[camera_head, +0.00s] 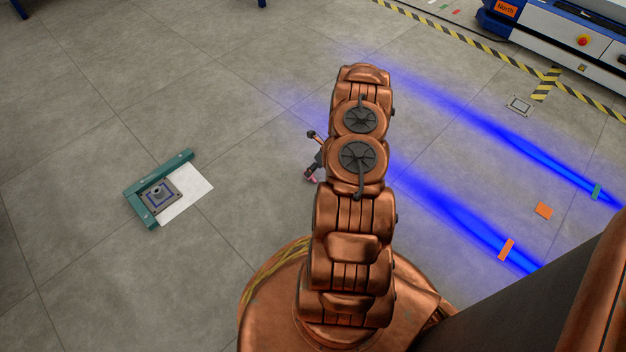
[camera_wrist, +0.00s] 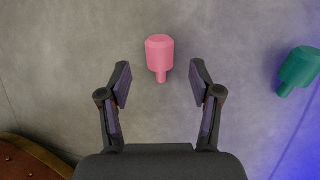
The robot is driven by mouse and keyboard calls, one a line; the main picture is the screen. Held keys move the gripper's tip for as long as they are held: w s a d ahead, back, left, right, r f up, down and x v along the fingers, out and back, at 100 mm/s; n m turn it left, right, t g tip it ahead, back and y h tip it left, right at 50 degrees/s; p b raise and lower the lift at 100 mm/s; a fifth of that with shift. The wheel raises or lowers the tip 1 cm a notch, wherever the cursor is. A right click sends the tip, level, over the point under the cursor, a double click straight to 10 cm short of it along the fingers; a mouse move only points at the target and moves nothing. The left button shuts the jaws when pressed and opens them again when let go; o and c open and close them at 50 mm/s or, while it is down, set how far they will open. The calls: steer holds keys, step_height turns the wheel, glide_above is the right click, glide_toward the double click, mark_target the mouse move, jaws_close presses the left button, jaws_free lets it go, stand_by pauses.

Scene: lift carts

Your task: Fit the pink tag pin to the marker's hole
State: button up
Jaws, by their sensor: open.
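The pink tag pin (camera_wrist: 160,50) has a wide round head and a thin stem. In the wrist view it is between and slightly beyond my fingertips, with clear gaps on both sides. My gripper (camera_wrist: 161,70) is open and empty. In the head view my gripper (camera_head: 315,160) shows partly behind my arm, with a bit of the pink pin (camera_head: 310,178) beside it. The marker (camera_head: 160,192) is a grey square plate with a blue outline and a raised round centre, on the floor at the left. I cannot see into its hole.
A teal angled frame (camera_head: 143,208) borders the marker, with a white sheet (camera_head: 198,188) beside it. A green pin (camera_wrist: 300,66) is at the right in the wrist view. Orange patches (camera_head: 543,211) lie at right. A cart (camera_head: 570,42) stands far right. Floor between arm and marker is clear.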

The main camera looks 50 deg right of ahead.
mark_target(311, 177)
steer(key=shift+b+x, duration=0.85)
steer(key=shift+x, duration=1.15)
steer(key=shift+w+r, duration=0.1)
steer(key=shift+c, duration=0.2)
jaws_close()
